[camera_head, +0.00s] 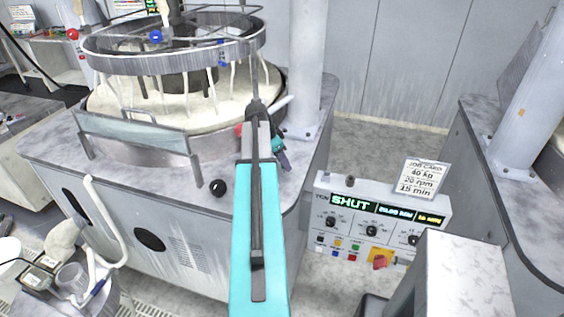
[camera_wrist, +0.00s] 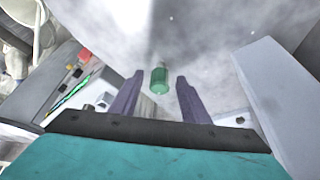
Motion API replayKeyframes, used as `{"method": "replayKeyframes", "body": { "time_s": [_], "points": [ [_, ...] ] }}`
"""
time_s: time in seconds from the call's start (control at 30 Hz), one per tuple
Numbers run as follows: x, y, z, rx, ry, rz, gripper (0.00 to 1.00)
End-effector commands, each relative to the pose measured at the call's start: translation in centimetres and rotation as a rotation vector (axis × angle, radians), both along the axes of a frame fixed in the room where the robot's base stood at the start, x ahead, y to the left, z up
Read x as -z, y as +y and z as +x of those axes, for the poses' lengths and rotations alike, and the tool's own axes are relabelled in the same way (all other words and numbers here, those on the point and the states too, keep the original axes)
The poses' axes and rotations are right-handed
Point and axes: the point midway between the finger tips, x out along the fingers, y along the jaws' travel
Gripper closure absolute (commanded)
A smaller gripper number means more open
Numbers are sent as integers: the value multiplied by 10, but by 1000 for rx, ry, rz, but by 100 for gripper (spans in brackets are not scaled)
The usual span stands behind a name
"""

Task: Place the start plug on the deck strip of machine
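In the wrist view, a small green cylindrical plug (camera_wrist: 159,80) with a thin grey stem lies between and slightly past the two purple fingertips of my gripper (camera_wrist: 159,76). A gap shows on each side, so the gripper looks open and not touching it. The pale deck strip of the machine (camera_wrist: 220,30) fills the background. In the head view, my gripper (camera_head: 283,158) is over the right end of the machine deck (camera_head: 200,222), mostly hidden by my arm.
The round platen with its ring frame (camera_head: 178,38) and a clear guard (camera_head: 130,135) sit behind and left. A white column (camera_head: 305,70) rises close behind the gripper. A control box reading SHUT (camera_head: 385,225) with a job card (camera_head: 421,178) stands at right.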

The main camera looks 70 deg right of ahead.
Motion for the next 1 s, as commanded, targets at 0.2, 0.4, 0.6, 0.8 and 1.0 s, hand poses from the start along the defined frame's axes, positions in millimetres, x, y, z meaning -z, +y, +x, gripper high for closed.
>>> {"method": "replayKeyframes", "body": {
  "time_s": [0.2, 0.4, 0.6, 0.8, 1.0],
  "points": [
    [0, 0, 0, 0, 0, 0, 58],
    [-3, 0, 0, 0, 0, 0, 58],
    [-11, 2, 2, 1, 0, -2, 58],
    [-28, 8, 7, 0, -1, -2, 58],
    [-47, 13, 12, 0, -1, -2, 58]
  ]
}}
